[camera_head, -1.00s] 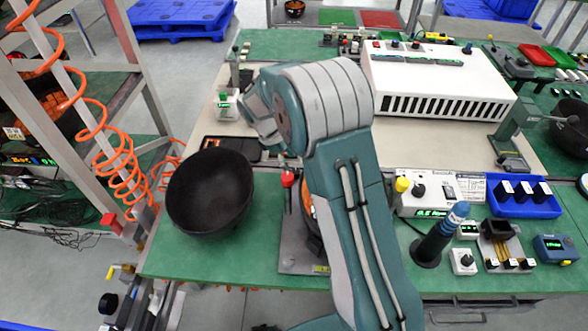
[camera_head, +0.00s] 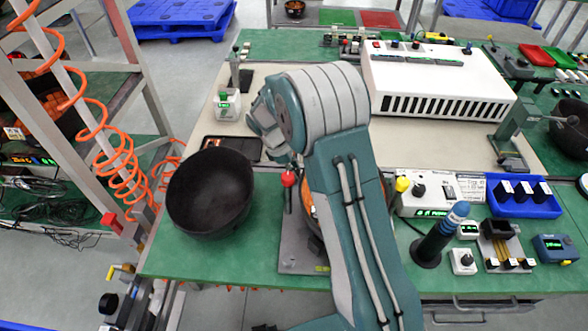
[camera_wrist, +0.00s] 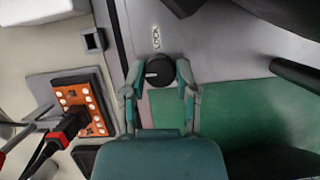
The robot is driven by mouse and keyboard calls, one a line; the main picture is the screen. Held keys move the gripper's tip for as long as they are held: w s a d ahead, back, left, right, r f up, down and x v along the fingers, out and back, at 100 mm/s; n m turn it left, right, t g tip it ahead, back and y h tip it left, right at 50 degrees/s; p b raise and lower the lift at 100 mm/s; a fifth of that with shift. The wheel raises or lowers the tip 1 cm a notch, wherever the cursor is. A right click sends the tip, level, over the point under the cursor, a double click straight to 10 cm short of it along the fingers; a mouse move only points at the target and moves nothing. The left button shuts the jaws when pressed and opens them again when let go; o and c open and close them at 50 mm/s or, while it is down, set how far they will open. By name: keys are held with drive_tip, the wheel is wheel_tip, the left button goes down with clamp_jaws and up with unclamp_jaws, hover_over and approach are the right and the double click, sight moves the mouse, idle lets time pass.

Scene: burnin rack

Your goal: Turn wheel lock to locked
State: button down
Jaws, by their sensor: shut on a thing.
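A round black knob (camera_wrist: 160,74) shows in the wrist view, on a grey surface beside a green one. A short pale mark lies on its left part, pointing roughly left. The printed word LOCK (camera_wrist: 156,37) stands just above the knob. My gripper (camera_wrist: 160,70) has one finger on each side of the knob and is shut on it. In the head view my arm covers the place, and I cannot make out the knob there.
An orange socket panel (camera_wrist: 84,107) with a plugged black connector lies left of the knob in the wrist view. In the head view a black bowl (camera_head: 210,190) and a red-topped lever (camera_head: 289,178) stand near my arm. A white vented box (camera_head: 440,80) stands behind.

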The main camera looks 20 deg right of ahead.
drive_tip(key=shift+m, duration=0.4)
drive_tip(key=m+g, duration=0.1)
drive_tip(key=m, duration=0.2)
drive_tip(key=shift+d+f+m+y, duration=0.1)
drive_tip(key=shift+m+y, duration=0.2)
drive_tip(key=shift+y, duration=0.1)
drive_tip(key=m+g+y, duration=0.1)
drive_tip(key=m, duration=0.2)
drive_tip(key=shift+w+m, duration=0.1)
drive_tip(key=shift+m, duration=0.3)
drive_tip(key=m+y, duration=0.2)
drive_tip(key=m, duration=0.2)
drive_tip(key=shift+g, duration=0.4)
drive_tip(key=shift+d+m+y, duration=0.1)
drive_tip(key=shift+m+y, duration=0.6)
drive_tip(key=shift+m, duration=1.5)
drive_tip(key=shift+c, duration=1.9)
unclamp_jaws()
